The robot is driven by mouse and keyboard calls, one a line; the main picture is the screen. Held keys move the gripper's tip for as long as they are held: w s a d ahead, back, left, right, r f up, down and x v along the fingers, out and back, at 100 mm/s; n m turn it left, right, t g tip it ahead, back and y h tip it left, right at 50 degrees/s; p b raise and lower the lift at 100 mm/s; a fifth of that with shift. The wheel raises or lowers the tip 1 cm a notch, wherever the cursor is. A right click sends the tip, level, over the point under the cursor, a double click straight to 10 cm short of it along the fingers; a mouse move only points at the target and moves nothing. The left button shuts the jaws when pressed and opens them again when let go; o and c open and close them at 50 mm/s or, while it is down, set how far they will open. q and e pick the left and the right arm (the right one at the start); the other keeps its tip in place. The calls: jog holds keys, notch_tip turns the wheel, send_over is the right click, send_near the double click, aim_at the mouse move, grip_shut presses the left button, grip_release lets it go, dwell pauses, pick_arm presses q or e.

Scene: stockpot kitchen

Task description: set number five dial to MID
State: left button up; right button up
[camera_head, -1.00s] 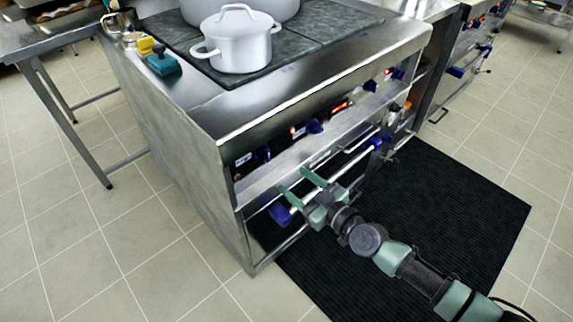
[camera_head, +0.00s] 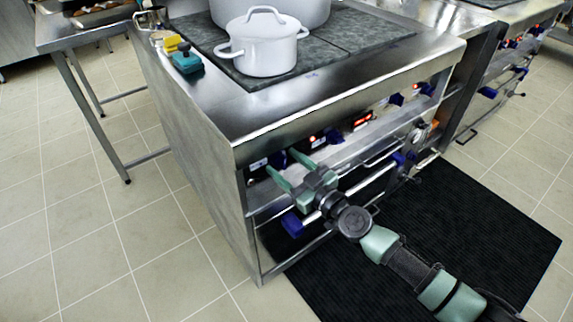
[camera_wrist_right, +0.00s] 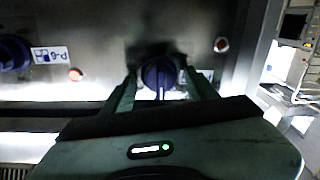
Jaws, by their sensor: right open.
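My right gripper (camera_head: 281,162) is open in front of the stove's front panel, near its left end. In the right wrist view its two green fingers (camera_wrist_right: 160,88) stand on either side of a dark blue dial (camera_wrist_right: 158,75); I cannot tell whether they touch it. A label beside this dial is mostly hidden by a finger, so its number is not readable. In the head view this dial (camera_head: 277,159) shows between the fingertips. Another blue dial (camera_wrist_right: 13,52) with a white label (camera_wrist_right: 50,55) sits to the left in the wrist view. My left gripper is out of view.
The stove's front rail (camera_head: 370,180) runs below the panel, close to my right gripper. A white lidded pot (camera_head: 265,45) stands on the stove top, with a teal item (camera_head: 187,61) near its left edge. A black mat (camera_head: 450,230) covers the floor in front.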

grip_shut()
jog(key=shift+f, duration=0.1)
